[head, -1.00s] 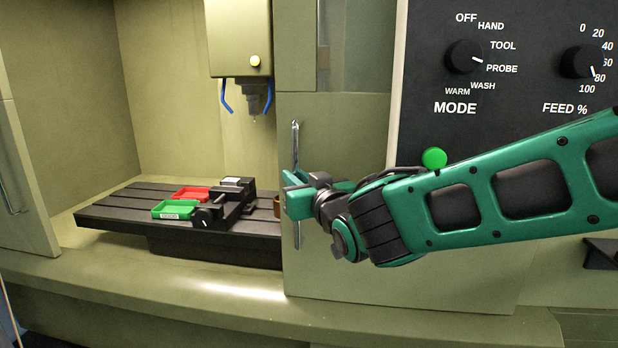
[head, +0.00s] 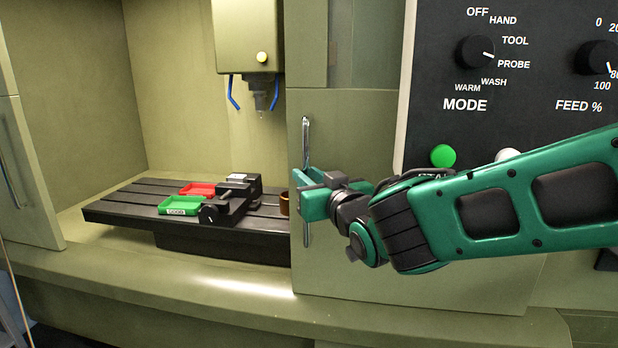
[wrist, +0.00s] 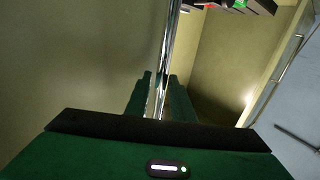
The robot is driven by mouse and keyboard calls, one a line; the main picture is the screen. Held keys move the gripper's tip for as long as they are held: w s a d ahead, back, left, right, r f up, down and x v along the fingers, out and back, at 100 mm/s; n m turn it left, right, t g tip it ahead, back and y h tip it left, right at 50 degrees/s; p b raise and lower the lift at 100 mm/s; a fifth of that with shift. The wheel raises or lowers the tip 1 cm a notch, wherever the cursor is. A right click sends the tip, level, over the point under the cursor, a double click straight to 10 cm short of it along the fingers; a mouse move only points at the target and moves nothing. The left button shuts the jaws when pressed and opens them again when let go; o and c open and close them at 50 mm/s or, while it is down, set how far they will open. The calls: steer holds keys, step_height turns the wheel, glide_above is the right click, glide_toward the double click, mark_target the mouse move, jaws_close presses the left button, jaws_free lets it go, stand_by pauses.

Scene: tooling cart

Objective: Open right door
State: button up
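The right door (head: 420,250) is a beige-green panel covering the right part of the machine's opening. Its vertical metal handle (head: 306,135) is near its left edge. My gripper (head: 308,197) is at the middle of this handle. In the wrist view, the handle (wrist: 170,45) runs between the two green fingers (wrist: 160,98), which sit close on both sides of it, so my gripper looks shut on it. The gripper hides the middle of the handle in the head view.
The left door (head: 25,180) stands at the far left, leaving a wide opening. Inside are a slotted table (head: 125,215), a vise (head: 232,200), green (head: 180,205) and red (head: 198,189) trays and a spindle (head: 262,90). A control panel (head: 540,75) is above my arm.

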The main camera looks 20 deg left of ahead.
steer(key=v, duration=0.9)
steer(key=shift+d, duration=0.2)
